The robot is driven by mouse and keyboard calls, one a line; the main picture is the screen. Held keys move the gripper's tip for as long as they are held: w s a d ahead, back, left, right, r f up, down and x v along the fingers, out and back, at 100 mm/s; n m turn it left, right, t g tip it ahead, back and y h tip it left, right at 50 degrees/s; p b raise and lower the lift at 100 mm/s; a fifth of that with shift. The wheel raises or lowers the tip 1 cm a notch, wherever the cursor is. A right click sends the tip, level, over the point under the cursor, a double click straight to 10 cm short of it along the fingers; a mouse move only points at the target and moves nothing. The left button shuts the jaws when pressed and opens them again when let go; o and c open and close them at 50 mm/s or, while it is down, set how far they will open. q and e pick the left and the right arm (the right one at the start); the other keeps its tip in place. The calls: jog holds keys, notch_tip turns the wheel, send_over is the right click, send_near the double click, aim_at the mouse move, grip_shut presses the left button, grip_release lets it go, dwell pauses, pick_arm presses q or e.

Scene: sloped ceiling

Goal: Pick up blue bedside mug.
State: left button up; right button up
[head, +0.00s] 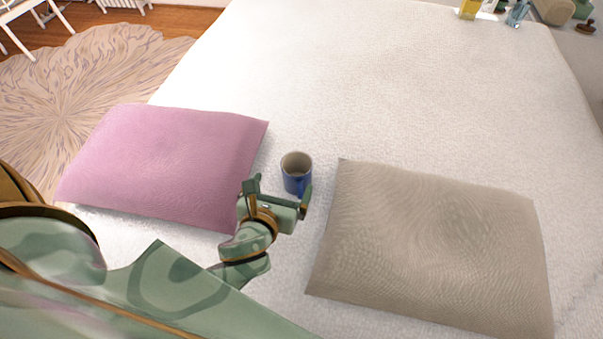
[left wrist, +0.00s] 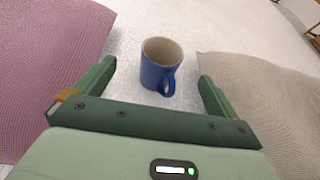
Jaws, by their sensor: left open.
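The blue mug (head: 296,174) stands upright on the white bed between two pillows, its pale inside showing. In the left wrist view the mug (left wrist: 158,67) is just beyond the fingertips and between their lines, with its handle turned toward me and slightly right. My left gripper (head: 279,192) is open and empty, close to the near side of the mug. In the left wrist view the two fingers of the left gripper (left wrist: 157,72) are spread wide apart. My right gripper is not in view.
A pink pillow (head: 165,160) lies left of the mug and a beige pillow (head: 430,245) lies right. The white bed (head: 370,70) is clear behind the mug. A yellow item (head: 468,9) and a blue glass item (head: 517,14) are at the far right.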

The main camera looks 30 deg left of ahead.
aim_at(288, 176)
pick_arm(q)
jog(key=b+x, duration=0.1)
jog(key=x, duration=0.4)
jog(key=shift+d+f, duration=0.1)
jog(key=shift+w+f, duration=0.1)
jog(key=shift+w, duration=0.05)
jog(key=b+x, duration=0.1)
jog(key=x, duration=0.1)
jog(key=b+x, duration=0.1)
jog(key=x, duration=0.2)
jog(key=shift+d+f+b, duration=0.2)
jog(key=shift+d+b, duration=0.05)
jog(key=shift+b, duration=0.15)
jog(key=shift+w, duration=0.15)
jog(key=shift+r, duration=0.15)
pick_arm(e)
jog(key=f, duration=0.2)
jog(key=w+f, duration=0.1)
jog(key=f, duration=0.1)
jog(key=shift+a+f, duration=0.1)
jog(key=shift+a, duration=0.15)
pick_arm(q)
jog(key=c, duration=1.6)
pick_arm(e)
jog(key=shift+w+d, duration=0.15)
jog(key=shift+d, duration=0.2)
